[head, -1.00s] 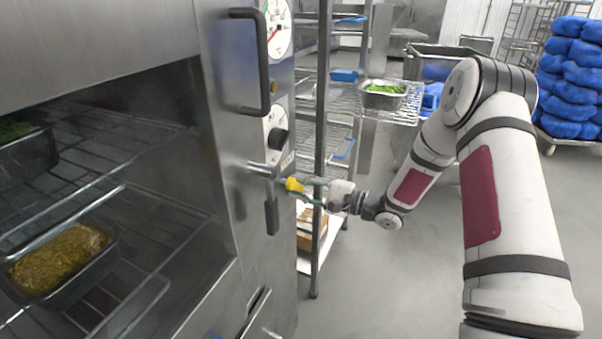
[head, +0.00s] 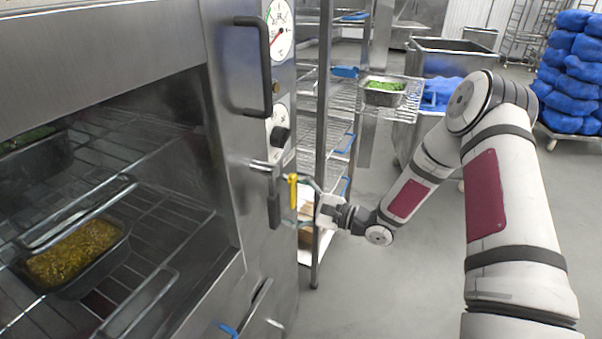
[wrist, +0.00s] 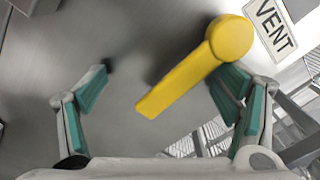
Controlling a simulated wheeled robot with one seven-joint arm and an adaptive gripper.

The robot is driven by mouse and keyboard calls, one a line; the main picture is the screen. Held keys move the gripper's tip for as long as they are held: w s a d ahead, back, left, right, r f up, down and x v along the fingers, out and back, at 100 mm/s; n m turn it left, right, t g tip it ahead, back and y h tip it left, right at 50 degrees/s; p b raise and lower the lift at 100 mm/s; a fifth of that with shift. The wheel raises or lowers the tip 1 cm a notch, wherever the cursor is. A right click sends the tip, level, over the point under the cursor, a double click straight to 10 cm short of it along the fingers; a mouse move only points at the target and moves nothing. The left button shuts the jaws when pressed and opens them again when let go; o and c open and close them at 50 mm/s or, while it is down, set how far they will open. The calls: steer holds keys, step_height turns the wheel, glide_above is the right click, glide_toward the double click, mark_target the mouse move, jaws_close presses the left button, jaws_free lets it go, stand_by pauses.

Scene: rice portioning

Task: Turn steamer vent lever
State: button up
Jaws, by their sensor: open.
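The yellow vent lever (head: 292,192) is on the steamer's front panel, right of the door latch, and hangs downward in the head view. In the wrist view the lever (wrist: 190,72) has its round hub at upper right, beside the VENT label (wrist: 273,28), and its bar slants to lower left. My gripper (head: 305,203) is at the panel around the lever. In the wrist view my gripper (wrist: 163,82) is open, with teal-padded fingers on either side. The lever's bar lies between them, closer to the right finger; I cannot tell whether they touch.
The steamer's chamber holds a tray of brown grain (head: 75,252) on wire racks. A black door handle (head: 252,65) and a dial gauge (head: 280,28) are above the lever. A wire shelf rack (head: 321,130) stands close behind my gripper.

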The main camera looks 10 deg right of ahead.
steer(key=shift+d, duration=0.15)
steer(key=shift+s+d+f, duration=0.1)
steer(key=shift+d, duration=0.3)
steer(key=p+v, duration=0.1)
steer(key=v, duration=0.6)
steer(key=shift+s+p, duration=0.2)
steer(key=shift+p, duration=0.15)
